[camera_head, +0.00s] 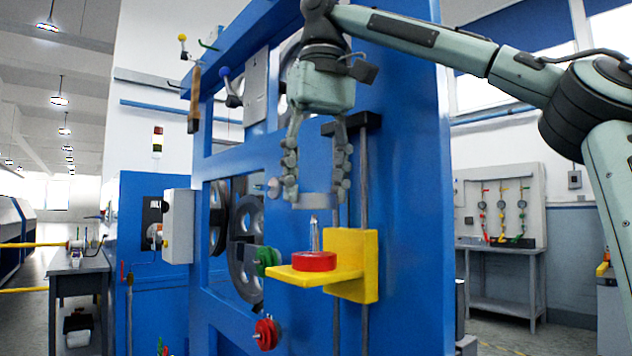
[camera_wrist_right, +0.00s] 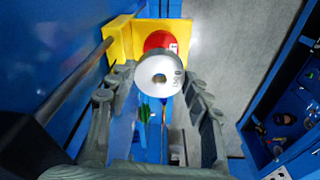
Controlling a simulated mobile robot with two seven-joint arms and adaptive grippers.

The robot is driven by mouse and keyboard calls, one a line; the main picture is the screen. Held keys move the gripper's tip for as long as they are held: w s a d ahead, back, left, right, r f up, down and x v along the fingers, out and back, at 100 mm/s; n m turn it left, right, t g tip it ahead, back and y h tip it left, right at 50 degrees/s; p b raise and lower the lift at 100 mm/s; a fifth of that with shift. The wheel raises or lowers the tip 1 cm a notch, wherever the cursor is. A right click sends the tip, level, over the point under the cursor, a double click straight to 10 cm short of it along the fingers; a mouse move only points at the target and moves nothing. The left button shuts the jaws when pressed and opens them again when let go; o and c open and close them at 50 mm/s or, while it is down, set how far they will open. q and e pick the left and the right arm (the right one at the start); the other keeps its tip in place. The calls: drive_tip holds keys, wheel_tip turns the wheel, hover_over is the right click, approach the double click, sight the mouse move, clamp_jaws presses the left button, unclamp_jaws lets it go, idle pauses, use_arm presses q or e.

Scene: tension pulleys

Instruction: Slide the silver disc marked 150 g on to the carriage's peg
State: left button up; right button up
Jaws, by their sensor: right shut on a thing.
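My right gripper (camera_head: 318,190) is shut on the silver disc (camera_head: 316,201), holding it level by its edges just above the carriage's peg (camera_head: 314,236). A gap shows between the disc and the peg tip. In the right wrist view the silver disc (camera_wrist_right: 148,70) sits between the fingertips (camera_wrist_right: 158,78), with its centre hole and dark marking facing the camera; the marking is too small to read surely. The yellow carriage (camera_head: 346,262) holds a red disc (camera_head: 314,261) at the peg's base. In the wrist view the silver disc partly covers the red disc and hides the peg. My left gripper is not in view.
The carriage is by vertical rods (camera_head: 364,200) on the blue machine frame (camera_head: 405,180). A green knob (camera_head: 268,261) and a red knob (camera_head: 266,334) stick out left of and below the carriage. Black pulley wheels (camera_head: 246,240) sit inside the frame.

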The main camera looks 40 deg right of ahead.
sight(316, 226)
drive_tip(key=shift+f, duration=0.1)
drive_tip(key=shift+f, duration=1.35)
drive_tip(key=shift+f, duration=0.15)
idle(0.5)
drive_tip(key=shift+f, duration=1.35)
drive_tip(key=shift+f, duration=0.2)
drive_tip(key=o, duration=1.3)
drive_tip(key=shift+r, duration=0.15)
